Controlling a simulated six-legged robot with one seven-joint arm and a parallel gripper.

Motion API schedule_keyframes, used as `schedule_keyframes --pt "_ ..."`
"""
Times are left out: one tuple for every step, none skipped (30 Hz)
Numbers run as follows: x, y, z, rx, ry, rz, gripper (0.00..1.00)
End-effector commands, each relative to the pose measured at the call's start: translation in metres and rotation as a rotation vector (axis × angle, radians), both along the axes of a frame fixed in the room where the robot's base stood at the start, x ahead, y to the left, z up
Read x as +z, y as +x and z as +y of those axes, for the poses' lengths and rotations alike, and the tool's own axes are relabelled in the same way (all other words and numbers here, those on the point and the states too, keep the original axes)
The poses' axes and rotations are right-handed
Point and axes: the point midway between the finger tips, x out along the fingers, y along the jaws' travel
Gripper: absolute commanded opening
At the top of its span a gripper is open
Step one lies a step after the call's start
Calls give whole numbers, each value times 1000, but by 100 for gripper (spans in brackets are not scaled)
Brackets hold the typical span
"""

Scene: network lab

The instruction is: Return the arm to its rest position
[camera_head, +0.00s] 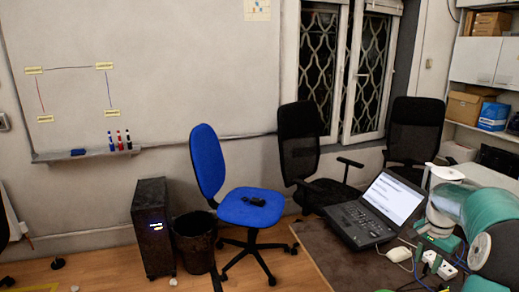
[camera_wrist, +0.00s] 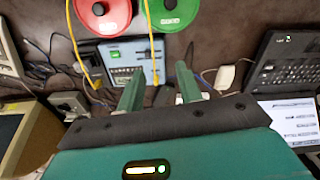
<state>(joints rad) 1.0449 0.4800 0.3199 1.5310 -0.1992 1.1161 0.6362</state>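In the wrist view my gripper (camera_wrist: 159,90) has two green fingers standing well apart with nothing held between them. It is above the dark desk top (camera_wrist: 225,52).
Below the gripper are a red reel (camera_wrist: 103,12), a green reel (camera_wrist: 172,12), a light box device (camera_wrist: 128,62) and yellow cables (camera_wrist: 72,40). An open laptop (camera_head: 375,210) stands beside my arm. A blue chair (camera_head: 240,205) is left of the desk.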

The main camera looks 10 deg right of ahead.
Motion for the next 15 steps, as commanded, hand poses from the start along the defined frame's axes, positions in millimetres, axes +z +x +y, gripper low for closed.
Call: schedule_keyframes --pt "17 10 28 68 -25 -4 35" --pt "26 14 44 106 -39 -5 35" --pt "36 17 64 157 -55 -10 35" --pt "43 20 79 195 -68 -13 35" --pt "51 21 95 234 -79 -17 35" --pt "60 22 114 283 -95 -22 35" --pt "66 22 130 319 -107 -27 35" --pt "72 22 145 356 -118 -32 35" --pt "79 20 164 404 -132 -40 35" --pt "85 18 178 439 -141 -46 35" --pt "89 15 193 475 -151 -52 35" --pt "96 11 211 522 -164 -63 35" --pt "100 8 224 556 -174 -71 35" --pt "103 4 238 592 -182 -80 35" --pt "108 -3 255 636 -193 -92 35"
